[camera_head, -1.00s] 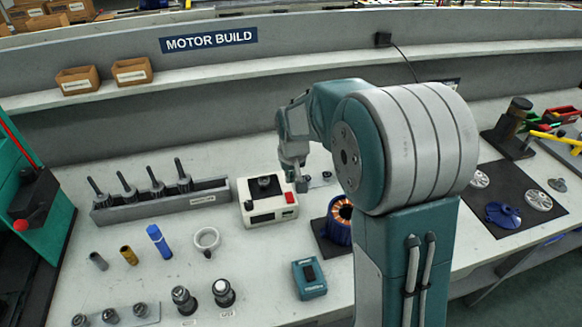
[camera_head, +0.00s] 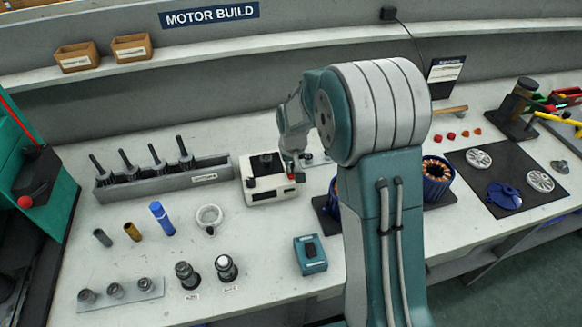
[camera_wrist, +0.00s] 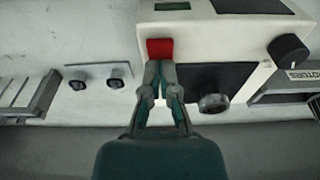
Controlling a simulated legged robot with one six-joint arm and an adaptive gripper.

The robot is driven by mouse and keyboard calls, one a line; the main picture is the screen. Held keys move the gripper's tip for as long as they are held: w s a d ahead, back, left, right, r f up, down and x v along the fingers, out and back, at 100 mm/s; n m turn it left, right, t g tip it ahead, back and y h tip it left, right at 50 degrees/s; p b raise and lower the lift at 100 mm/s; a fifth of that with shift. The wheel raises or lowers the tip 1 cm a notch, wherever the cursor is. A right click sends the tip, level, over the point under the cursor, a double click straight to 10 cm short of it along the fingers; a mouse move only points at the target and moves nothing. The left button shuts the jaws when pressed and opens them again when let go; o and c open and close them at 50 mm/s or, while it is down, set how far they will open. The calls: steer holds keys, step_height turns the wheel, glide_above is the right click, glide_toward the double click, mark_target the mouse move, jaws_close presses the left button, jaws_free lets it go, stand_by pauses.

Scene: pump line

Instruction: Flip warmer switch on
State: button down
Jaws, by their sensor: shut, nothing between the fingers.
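The warmer is a white box (camera_head: 257,197) with a dark top plate, standing mid-bench in the head view. A dark round part sits on the plate; it also shows in the wrist view (camera_wrist: 214,103). In the head view, the red switch (camera_head: 292,177) is partly covered by my gripper. My gripper (camera_wrist: 161,66) is shut and empty, its fingertips at the near edge of the red switch. I cannot tell whether they press on it. A black knob (camera_wrist: 288,48) is on the warmer too.
A grey rack (camera_head: 150,184) of several dark tools stands left of the warmer. A white ring-shaped part (camera_head: 209,217) lies in front of it. Two small posts (camera_wrist: 98,84) stand close by.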

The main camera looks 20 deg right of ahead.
steer(key=shift+s+f, duration=0.2)
steer(key=shift+s, duration=0.8)
steer(key=shift+r, duration=0.25)
step_height(320, 180, up, 13)
steer(key=s, duration=0.2)
steer(key=shift+s+r, duration=0.15)
steer(key=shift+s, duration=0.1)
